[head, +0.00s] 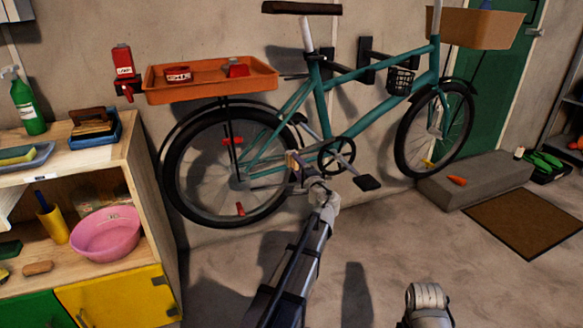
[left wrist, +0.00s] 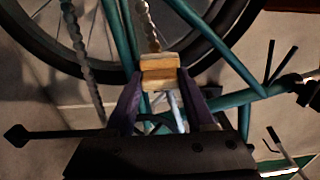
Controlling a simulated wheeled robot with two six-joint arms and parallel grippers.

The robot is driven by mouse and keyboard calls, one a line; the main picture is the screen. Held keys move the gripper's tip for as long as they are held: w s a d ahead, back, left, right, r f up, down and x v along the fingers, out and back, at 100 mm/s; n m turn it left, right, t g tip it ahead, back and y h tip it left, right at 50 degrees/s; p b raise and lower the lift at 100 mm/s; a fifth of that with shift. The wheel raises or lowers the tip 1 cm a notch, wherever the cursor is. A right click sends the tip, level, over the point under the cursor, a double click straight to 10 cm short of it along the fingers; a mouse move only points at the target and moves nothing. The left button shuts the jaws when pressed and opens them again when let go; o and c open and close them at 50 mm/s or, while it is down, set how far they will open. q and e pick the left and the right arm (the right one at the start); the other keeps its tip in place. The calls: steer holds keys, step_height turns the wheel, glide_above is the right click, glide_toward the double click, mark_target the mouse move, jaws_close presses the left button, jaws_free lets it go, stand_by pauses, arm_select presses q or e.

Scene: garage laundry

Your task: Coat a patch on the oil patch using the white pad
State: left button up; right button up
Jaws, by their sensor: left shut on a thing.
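My left gripper (head: 298,170) reaches up from below to the bicycle's chain and crank area. In the left wrist view its two dark fingers (left wrist: 160,92) are shut on a small tan, wood-coloured block with a paler lower layer, the pad (left wrist: 160,70). The pad's front face is turned away, so I cannot tell its colour or whether it touches the bicycle. The chain (left wrist: 148,28) runs just beyond the pad. I cannot make out a distinct oil patch. My right gripper is out of view; only a part of my right arm shows at the bottom.
The teal bicycle (head: 325,100) stands against the wall, its rear wheel (head: 172,165) left of my gripper and a pedal (head: 367,183) close on the right. An orange tray (head: 205,92) sits above that wheel. A wooden shelf unit (head: 135,165) stands left. Floor in front is clear.

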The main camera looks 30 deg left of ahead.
arm_select(q)
steer(key=shift+w+d+r+p, duration=0.3)
steer(key=shift+w+d, duration=0.4)
steer(key=shift+w, duration=0.25)
steer(key=shift+w+d+r+p, duration=0.15)
steer(key=shift+w+d+r, duration=0.1)
steer(key=shift+w+d, duration=0.55)
steer(key=shift+w+d+r, duration=0.15)
steer(key=shift+w+d, duration=0.4)
steer(key=shift+w, duration=0.15)
steer(key=shift+w+d+r+p, duration=0.15)
steer(key=shift+w+d+p, duration=0.1)
steer(key=shift+w+d, duration=0.3)
steer(key=shift+w+d+r+p, duration=0.15)
steer(key=shift+w+d+p, duration=0.1)
steer(key=shift+w+d, duration=0.25)
steer(key=shift+a, duration=0.1)
steer(key=shift+s+a+f+b, duration=0.2)
steer(key=shift+s+a, duration=0.35)
steer(key=shift+s+a+f+b, duration=0.15)
steer(key=shift+s+a, duration=0.35)
steer(key=shift+s, duration=0.05)
steer(key=shift+s, duration=0.1)
steer(key=shift+s+a+f+b, duration=0.15)
steer(key=shift+s+a, duration=0.35)
steer(key=shift+s, duration=0.1)
steer(key=shift+s+a+f+b, duration=0.15)
steer(key=shift+s+a, duration=0.3)
steer(key=shift+s, duration=0.1)
